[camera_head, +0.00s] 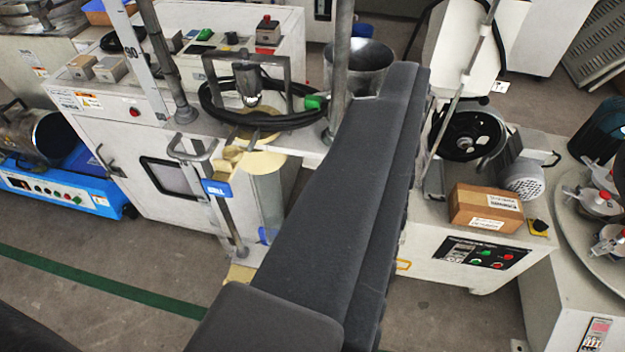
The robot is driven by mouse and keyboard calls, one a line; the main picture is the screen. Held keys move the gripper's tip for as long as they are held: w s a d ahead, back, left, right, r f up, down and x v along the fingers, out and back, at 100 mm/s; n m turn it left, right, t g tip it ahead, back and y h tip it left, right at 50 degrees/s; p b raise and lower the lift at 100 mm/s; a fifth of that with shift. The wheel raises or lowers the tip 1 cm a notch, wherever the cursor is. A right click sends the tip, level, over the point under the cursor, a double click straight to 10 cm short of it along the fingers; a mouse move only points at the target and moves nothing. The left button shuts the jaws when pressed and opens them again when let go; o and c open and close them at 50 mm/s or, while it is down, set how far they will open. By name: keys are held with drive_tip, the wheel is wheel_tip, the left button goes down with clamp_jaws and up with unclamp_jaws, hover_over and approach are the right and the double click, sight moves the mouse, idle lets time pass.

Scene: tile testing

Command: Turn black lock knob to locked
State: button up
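A small black knob (540,226) on a yellow plate sits on the top right corner of a white machine (420,262), right of a cardboard box. It may be the lock knob; it is too small here to read its position or any marking. My dark grey arm reaches from the bottom edge up through the middle of the picture, well left of this knob. I cannot make out my gripper or its fingers in this view.
The cardboard box (485,208) and a motor (522,178) stand close to the knob. A control panel (478,254) with coloured buttons is below. A round grey machine (585,255) with flasks stands at right. Grey floor (455,318) is open in front.

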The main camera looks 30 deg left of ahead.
drive_tip(key=w+a+f+n+y+b, duration=0.15)
drive_tip(key=a+f, duration=0.25)
drive_tip(key=f, duration=0.8)
drive_tip(key=s+a+f+n+y+b, duration=0.15)
drive_tip(key=a+f, duration=0.25)
drive_tip(key=f, duration=0.8)
drive_tip(key=b+x, duration=0.3)
drive_tip(key=x, duration=1.1)
drive_tip(key=shift+w+d+r+t+h, duration=0.3)
drive_tip(key=shift+w+r+t, duration=0.05)
drive_tip(key=shift+t, duration=0.05)
